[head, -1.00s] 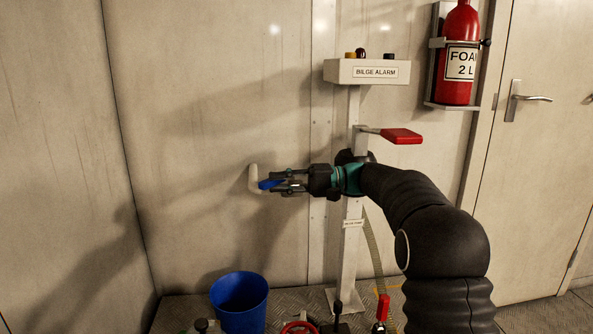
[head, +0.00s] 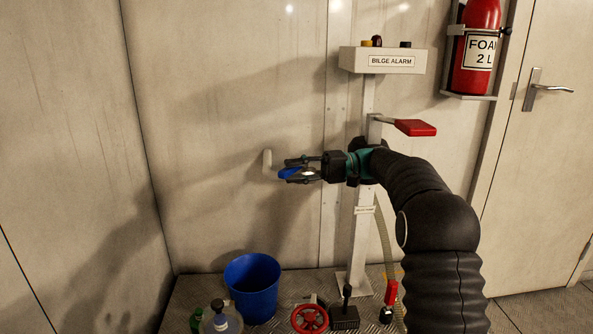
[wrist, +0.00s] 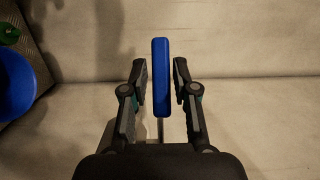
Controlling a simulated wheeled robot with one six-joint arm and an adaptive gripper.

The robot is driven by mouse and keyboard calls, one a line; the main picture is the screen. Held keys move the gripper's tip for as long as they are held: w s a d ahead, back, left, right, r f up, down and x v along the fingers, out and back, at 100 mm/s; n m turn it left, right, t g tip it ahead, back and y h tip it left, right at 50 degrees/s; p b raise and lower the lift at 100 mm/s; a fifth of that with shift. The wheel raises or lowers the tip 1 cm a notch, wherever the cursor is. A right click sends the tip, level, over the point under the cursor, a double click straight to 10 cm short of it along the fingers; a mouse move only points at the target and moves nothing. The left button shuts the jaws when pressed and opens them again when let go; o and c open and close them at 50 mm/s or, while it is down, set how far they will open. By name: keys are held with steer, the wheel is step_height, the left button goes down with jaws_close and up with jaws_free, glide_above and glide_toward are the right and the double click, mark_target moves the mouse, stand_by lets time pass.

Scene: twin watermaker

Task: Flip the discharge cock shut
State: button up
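My gripper (head: 290,168) is at the lever, reaching in from the right. In the wrist view the blue lever (wrist: 161,78) stands between the two open fingers of my gripper (wrist: 160,80). A narrow gap shows on each side, so the fingers do not appear to touch it. The valve body is mostly hidden.
A blue bucket (head: 252,287) stands on the floor below, with bottles (head: 218,317) beside it. A red handwheel (head: 310,319) is near the post (head: 360,230). A red lever (head: 415,127) and bilge alarm box (head: 383,60) are above my arm. The wall left of the pipe is clear.

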steer(key=v, duration=0.7)
steer(key=shift+d, duration=0.4)
steer(key=shift+w, duration=0.15)
steer(key=shift+c, duration=0.2)
